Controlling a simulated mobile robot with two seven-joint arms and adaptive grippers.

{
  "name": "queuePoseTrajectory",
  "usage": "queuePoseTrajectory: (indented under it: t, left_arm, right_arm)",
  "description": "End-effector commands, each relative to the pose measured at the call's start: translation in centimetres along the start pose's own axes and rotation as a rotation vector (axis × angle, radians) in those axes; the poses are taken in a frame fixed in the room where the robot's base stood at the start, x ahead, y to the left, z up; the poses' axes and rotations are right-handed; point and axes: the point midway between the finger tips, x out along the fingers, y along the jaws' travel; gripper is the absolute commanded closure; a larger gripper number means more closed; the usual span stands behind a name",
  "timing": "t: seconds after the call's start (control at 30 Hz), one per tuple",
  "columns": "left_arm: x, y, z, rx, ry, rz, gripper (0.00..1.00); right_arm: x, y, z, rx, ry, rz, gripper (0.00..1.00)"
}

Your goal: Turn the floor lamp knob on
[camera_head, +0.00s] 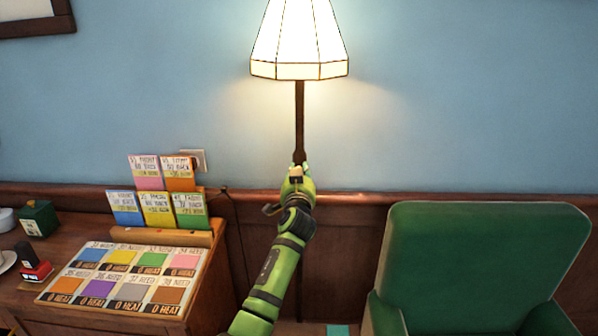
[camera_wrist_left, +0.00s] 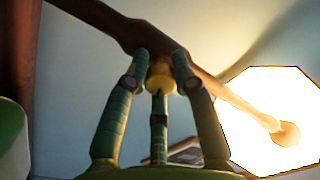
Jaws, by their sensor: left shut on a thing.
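The floor lamp (camera_head: 299,40) stands against the blue wall, with a faceted cream shade that glows brightly and a thin dark pole. My left gripper (camera_head: 297,172) reaches up to the pole below the shade. In the left wrist view, its green fingers are closed around a small round yellow knob (camera_wrist_left: 160,79) on the lamp's brown pole (camera_wrist_left: 225,92). The lit shade (camera_wrist_left: 275,105) shows at the right of that view. The fingers hide part of the knob, and its turned angle cannot be told. My right gripper is out of view.
A wooden desk (camera_head: 215,285) at the left holds a colour chart (camera_head: 125,278), several upright cards (camera_head: 157,208) and small boxes. A green armchair (camera_head: 480,265) stands at the right. A wall socket (camera_head: 198,158) sits behind the cards.

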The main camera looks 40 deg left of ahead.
Motion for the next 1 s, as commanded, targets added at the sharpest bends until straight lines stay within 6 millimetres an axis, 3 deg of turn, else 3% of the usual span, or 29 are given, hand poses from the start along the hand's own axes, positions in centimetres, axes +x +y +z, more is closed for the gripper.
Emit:
queuePoseTrajectory:
  t: [0.4,1.0]
  left_arm:
    - [0.04,-0.14,-0.29,0.279,0.017,0.01,1.0]
    - [0.03,-0.05,-0.27,0.361,0.022,0.013,1.0]
  right_arm:
    - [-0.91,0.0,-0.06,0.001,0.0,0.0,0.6]
    - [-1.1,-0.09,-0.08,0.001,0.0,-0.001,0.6]
